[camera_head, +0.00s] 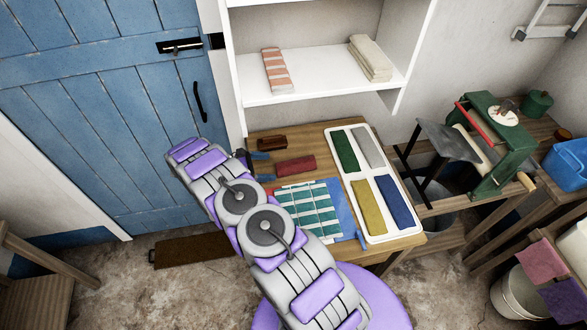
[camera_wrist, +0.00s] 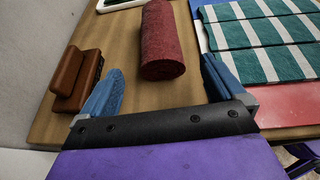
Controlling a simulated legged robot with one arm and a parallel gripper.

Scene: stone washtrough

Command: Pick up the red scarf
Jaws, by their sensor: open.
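My gripper (camera_head: 262,167) is low over the table's left edge. In the wrist view its blue fingers (camera_wrist: 160,84) are spread wide, with bare tabletop between them. The roll's near end lines up with the gap, and neither finger appears to touch it.
A brown wooden brush (camera_wrist: 78,78) stands close beside the left finger. The striped cloth (camera_head: 308,208) lies near the right finger, by a red flat surface (camera_wrist: 290,108). White shelves (camera_head: 318,88) rise behind the table.

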